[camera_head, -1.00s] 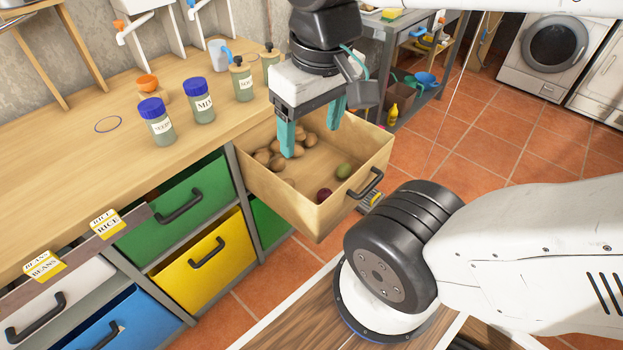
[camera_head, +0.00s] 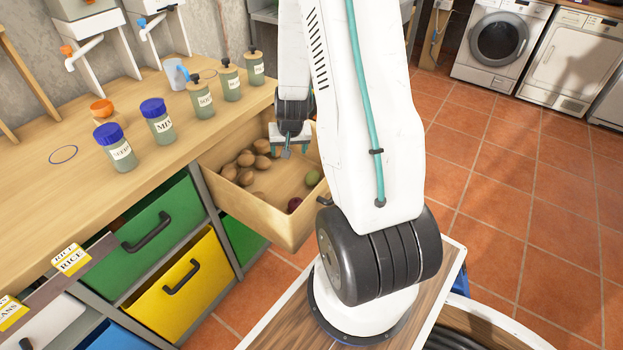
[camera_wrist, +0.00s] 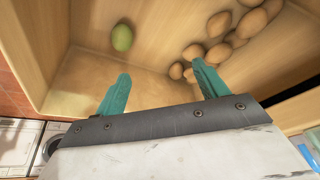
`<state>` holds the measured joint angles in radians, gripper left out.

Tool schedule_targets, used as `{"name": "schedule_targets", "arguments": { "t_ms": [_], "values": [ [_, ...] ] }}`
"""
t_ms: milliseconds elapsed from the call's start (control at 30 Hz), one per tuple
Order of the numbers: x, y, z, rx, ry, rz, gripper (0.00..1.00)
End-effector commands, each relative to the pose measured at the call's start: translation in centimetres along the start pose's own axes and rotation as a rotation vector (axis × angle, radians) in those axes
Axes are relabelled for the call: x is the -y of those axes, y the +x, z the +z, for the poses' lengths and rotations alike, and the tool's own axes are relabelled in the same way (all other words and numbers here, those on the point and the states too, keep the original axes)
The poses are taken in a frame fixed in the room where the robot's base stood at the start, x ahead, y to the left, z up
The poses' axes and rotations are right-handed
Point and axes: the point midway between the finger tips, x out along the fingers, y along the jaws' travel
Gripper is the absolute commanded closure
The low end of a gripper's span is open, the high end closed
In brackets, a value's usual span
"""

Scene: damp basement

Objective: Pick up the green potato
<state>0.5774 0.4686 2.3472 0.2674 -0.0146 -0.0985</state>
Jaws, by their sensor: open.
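The green potato (camera_head: 313,178) lies on the floor of the open wooden drawer (camera_head: 215,190), near its right side. In the wrist view the green potato (camera_wrist: 122,37) is at upper left, beyond the left fingertip and not between the fingers. My gripper (camera_head: 290,148) is over the drawer, up and left of the green potato. In the wrist view my gripper (camera_wrist: 160,82) has its two teal fingers wide apart with nothing between them.
Several brown potatoes (camera_head: 247,160) are clustered at the drawer's left. A dark red potato (camera_head: 294,205) lies near its front wall. Labelled jars (camera_head: 158,122) stand on the wooden counter. The drawer's walls surround the potatoes.

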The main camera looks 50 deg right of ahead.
Motion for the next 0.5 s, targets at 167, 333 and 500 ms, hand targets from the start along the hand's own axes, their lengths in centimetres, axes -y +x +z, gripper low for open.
{"name": "schedule_targets", "arguments": {
  "t_ms": [167, 333, 500],
  "values": [
    [-5.4, 6.8, 1.4, -0.031, 0.105, 0.070, 0.28],
    [-8.0, 9.7, 2.3, -0.056, 0.151, 0.108, 0.28],
    [-8.6, 11.3, 2.5, -0.061, 0.159, 0.118, 0.28]
  ]
}}
